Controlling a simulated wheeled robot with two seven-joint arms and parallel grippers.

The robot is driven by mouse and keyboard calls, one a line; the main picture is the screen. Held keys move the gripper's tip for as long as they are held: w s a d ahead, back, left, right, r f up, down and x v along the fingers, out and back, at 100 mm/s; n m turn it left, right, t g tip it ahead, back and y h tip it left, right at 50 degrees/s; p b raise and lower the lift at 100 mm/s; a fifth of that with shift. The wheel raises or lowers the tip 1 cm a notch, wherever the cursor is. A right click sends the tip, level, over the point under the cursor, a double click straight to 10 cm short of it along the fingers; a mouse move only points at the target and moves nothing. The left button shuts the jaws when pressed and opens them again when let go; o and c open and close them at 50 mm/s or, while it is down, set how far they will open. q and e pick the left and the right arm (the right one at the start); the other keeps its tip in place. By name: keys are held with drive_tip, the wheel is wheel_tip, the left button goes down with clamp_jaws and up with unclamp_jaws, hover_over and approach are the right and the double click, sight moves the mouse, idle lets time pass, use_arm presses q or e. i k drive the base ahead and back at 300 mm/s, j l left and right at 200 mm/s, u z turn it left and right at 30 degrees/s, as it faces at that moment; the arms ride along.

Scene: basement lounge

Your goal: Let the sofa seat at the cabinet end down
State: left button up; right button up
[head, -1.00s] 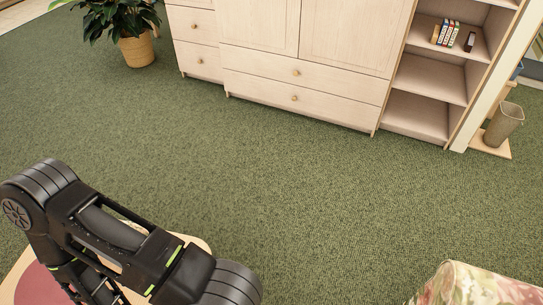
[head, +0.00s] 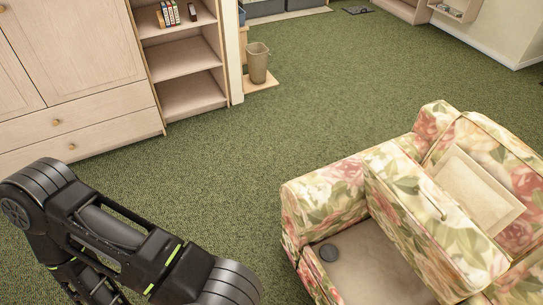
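The floral sofa (head: 322,196) stands at the lower right in the head view, cut off by the picture's edge. Its seat at the near, cabinet-side end (head: 428,228) is tipped up and stands steeply in front of the backrest. My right gripper is not in view either.
The pale wooden cabinet (head: 75,65) with open shelves (head: 187,62) stands at the upper left. A bin (head: 257,62) stands beside it. A cream cushion (head: 478,190) lies against the sofa's back. Green carpet (head: 240,140) between cabinet and sofa is clear.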

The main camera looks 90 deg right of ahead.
sight(452, 256)
drive_tip(key=z, duration=4.15)
